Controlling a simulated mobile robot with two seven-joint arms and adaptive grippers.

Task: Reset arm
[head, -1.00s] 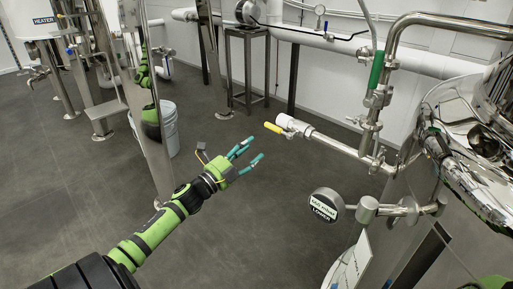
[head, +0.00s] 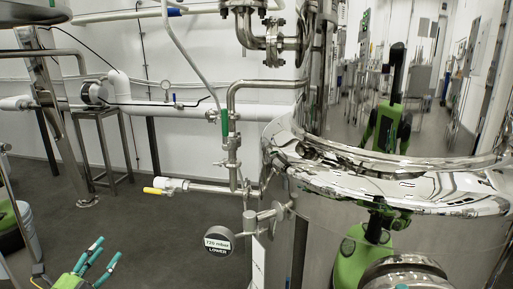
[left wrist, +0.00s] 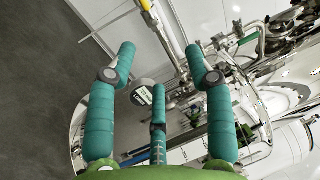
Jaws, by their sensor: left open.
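My left gripper (head: 108,250) is at the lower left of the head view, with its teal fingers spread and nothing between them. It is below and to the left of the yellow-handled valve (head: 153,191), with clear space between. In the left wrist view the gripper (left wrist: 160,50) also shows open and empty, its fingers reaching up the picture. My right gripper does not show directly. Green shapes on the shiny tank look like reflections of my body.
A large polished tank (head: 430,190) fills the right. A round gauge reading "720 mbar LOWER" (head: 219,241) and a pipe with a green-handled valve (head: 225,122) stand left of it. A metal stand (head: 103,150) is by the wall. Dark floor is open at the left.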

